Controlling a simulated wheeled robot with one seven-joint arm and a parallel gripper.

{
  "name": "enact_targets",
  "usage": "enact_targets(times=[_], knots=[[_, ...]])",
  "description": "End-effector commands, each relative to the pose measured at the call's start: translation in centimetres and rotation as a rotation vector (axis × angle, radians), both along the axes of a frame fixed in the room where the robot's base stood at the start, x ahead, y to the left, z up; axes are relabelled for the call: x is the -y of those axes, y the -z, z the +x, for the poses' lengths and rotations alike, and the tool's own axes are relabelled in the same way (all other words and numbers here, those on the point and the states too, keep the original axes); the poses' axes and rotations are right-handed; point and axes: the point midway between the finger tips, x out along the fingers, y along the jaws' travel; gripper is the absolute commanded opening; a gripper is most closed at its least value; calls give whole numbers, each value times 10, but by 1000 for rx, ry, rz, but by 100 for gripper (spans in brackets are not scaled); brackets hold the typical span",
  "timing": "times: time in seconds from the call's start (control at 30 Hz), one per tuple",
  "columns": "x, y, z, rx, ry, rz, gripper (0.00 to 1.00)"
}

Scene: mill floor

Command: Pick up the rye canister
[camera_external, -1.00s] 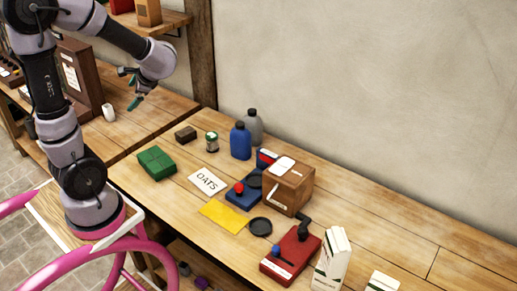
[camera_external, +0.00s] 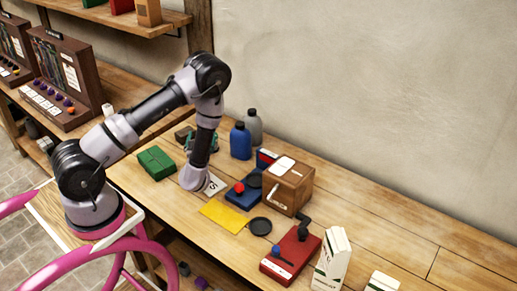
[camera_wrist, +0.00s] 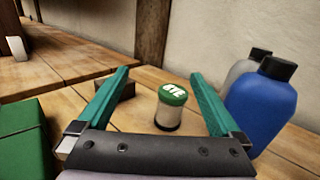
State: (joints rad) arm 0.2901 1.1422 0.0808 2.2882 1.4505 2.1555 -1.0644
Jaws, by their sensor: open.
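The rye canister (camera_wrist: 171,107) is a small upright jar with a green lid, a pale body and a dark base. White letters on the lid are only partly legible. In the wrist view it stands on the bench ahead of my gripper (camera_wrist: 160,76), between the lines of the two teal fingers and nearer the right one. The fingers are spread wide and hold nothing. In the external view my forearm hides most of the gripper and the canister.
A blue bottle (camera_wrist: 262,103) and a grey bottle (camera_wrist: 245,66) stand right of the canister. A dark block (camera_wrist: 116,89) is behind the left finger. A green box (camera_wrist: 25,140) lies at left. A wooden box (camera_external: 288,186) and red device (camera_external: 291,257) stand further right.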

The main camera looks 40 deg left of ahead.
Motion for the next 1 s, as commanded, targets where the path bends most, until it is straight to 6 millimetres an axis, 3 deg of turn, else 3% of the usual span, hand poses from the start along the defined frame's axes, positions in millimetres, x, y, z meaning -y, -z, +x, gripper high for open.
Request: enact_targets(times=[0.03,0.1,0.2,1.0], knots=[[7,18,-2,-27,48,5,100],[16,34,-2,-47,98,6,100],[21,45,-2,-61,136,4,100],[-26,44,84,-61,142,3,100]])
